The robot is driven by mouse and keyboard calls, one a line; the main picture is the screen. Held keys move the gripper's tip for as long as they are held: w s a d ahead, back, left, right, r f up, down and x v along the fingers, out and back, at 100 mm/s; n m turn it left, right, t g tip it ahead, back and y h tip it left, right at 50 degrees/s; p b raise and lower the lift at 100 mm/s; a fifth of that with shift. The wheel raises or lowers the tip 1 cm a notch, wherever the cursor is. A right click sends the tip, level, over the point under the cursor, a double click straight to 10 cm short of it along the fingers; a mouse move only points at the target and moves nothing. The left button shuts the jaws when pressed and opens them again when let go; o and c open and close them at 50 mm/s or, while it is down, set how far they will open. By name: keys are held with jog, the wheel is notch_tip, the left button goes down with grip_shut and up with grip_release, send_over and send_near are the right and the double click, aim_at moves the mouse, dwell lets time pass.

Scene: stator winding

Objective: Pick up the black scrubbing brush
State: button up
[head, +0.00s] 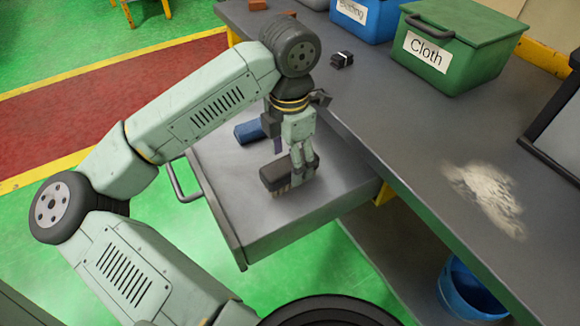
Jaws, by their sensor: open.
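The black scrubbing brush (274,180) lies in the open grey drawer (230,208), with tan bristles showing along its lower edge. My gripper (303,168) points down into the drawer, with its open fingers right at the brush. The fingers cover part of the brush's right side. I cannot tell whether they touch it or whether both sides are straddled.
A blue object (249,132) lies in the drawer behind the brush. The grey workbench (400,120) holds a green "Cloth" box (460,55), a blue box (365,20), a small black item (342,60) and pale powder (487,187). A blue bin (472,290) stands below.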

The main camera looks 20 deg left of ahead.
aim_at(290, 162)
jog(key=shift+d+f, duration=0.1)
jog(key=shift+f, duration=1.25)
jog(key=shift+c, duration=0.4)
jog(key=c, duration=1.3)
notch_tip(290, 162, up, 10)
jog(key=shift+r+b, duration=0.1)
jog(key=shift+b, duration=0.55)
jog(key=o, duration=0.8)
jog(key=shift+c, duration=0.2)
jog(key=c, duration=0.5)
